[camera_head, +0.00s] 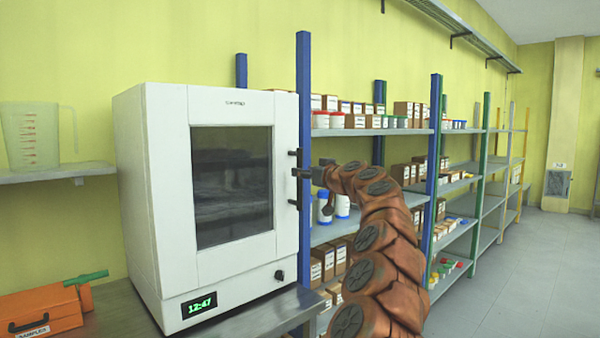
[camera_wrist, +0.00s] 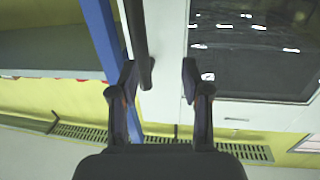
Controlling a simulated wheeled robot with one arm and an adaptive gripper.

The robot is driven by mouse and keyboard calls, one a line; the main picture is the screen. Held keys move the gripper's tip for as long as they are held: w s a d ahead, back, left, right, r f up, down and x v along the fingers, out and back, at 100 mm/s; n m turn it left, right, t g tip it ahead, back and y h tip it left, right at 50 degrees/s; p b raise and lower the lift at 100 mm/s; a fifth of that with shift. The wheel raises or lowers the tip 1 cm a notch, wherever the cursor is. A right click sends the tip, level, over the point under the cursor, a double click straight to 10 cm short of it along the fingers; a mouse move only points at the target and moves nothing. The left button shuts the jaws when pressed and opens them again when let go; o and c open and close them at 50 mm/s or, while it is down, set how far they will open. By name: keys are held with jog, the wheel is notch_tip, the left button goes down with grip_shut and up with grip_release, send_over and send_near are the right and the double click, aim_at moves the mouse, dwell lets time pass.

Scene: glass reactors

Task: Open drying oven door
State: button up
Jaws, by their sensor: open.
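The white drying oven (camera_head: 155,190) stands on a bench at the left in the head view. Its door (camera_head: 283,120) looks shut, with a dark window (camera_head: 232,185) that also fills the upper right of the wrist view (camera_wrist: 255,45). The dark vertical door handle (camera_head: 294,203) is on the door's right edge. My gripper (camera_head: 303,172) is at the handle's height and hides its middle. In the wrist view the handle (camera_wrist: 136,35) runs into the gap of my open gripper (camera_wrist: 158,77), closer to the left finger. I cannot tell whether they touch.
Shelves (camera_head: 380,132) with boxes and jars stand right behind my arm. An orange toolbox (camera_head: 40,312) lies left of the oven, below a wall shelf (camera_head: 60,173) with a measuring jug (camera_head: 32,135). The floor (camera_head: 530,270) at the right is clear.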

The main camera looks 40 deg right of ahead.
aim_at(302, 167)
jog(key=shift+h, duration=0.5)
jog(key=w+d+p, duration=0.2)
jog(key=w, duration=0.1)
jog(key=w+d+p, duration=0.1)
jog(key=w, duration=0.1)
jog(key=shift+d+r, duration=0.2)
jog(key=shift+d, duration=0.1)
jog(key=shift+p+x, duration=0.55)
jog(key=shift+x, duration=0.2)
jog(key=shift+f, duration=0.15)
grip_shut()
